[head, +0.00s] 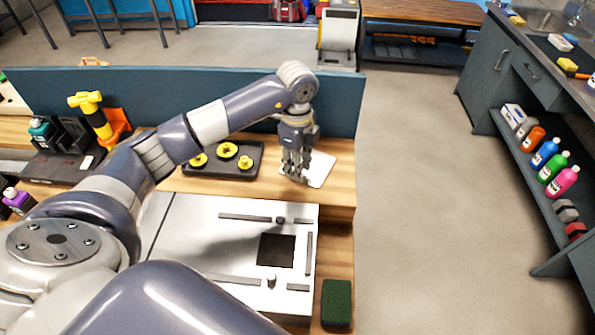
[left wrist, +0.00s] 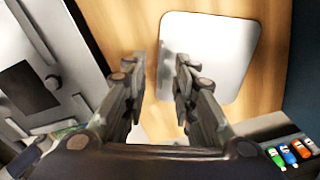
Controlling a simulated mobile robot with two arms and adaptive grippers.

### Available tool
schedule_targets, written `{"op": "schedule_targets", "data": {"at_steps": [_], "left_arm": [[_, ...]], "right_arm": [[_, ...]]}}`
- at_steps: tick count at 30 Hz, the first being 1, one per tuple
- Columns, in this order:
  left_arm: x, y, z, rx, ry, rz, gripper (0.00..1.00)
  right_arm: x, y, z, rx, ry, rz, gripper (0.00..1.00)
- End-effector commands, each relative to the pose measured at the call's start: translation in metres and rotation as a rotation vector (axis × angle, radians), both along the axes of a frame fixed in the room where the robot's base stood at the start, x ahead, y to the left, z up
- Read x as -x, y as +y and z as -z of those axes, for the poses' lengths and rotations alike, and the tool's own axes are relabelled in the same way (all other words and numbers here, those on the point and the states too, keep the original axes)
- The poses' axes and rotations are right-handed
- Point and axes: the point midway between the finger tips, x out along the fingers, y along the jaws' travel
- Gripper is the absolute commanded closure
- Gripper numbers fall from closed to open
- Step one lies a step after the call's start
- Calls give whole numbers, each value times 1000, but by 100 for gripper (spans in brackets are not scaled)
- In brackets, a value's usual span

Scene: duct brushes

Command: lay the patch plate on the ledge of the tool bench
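The patch plate (head: 321,168) is a thin, pale plate with rounded corners. It lies flat on the wooden top of the tool bench (head: 338,192), near the blue back panel. My left gripper (head: 297,178) points down at the plate's left side. In the left wrist view its two fingers (left wrist: 165,62) are apart, with the plate's (left wrist: 215,55) left edge showing between them. I cannot tell whether a finger touches the plate. My right gripper is not in view.
A pale metal box (head: 190,230) with a dark square opening (head: 276,250) stands in front of the plate. A black tray (head: 240,166) with yellow parts lies left of my gripper. A green block (head: 337,302) sits at the front. The blue panel (head: 338,105) rises behind.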

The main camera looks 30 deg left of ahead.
Motion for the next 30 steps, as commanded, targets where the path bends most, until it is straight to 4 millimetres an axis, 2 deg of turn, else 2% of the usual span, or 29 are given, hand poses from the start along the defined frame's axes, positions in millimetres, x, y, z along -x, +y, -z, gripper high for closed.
{"op": "schedule_targets", "data": {"at_steps": [1,6,12,18,30], "left_arm": [[-2,0,-8,1,-8,0,74],[-1,0,-47,0,-8,0,74],[0,0,-83,0,-5,0,74],[1,0,-96,0,-1,-1,74],[1,0,-97,0,0,-1,74]], "right_arm": [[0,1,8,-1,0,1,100],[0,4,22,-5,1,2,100],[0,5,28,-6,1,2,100],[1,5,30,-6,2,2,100],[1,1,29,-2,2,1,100]]}}
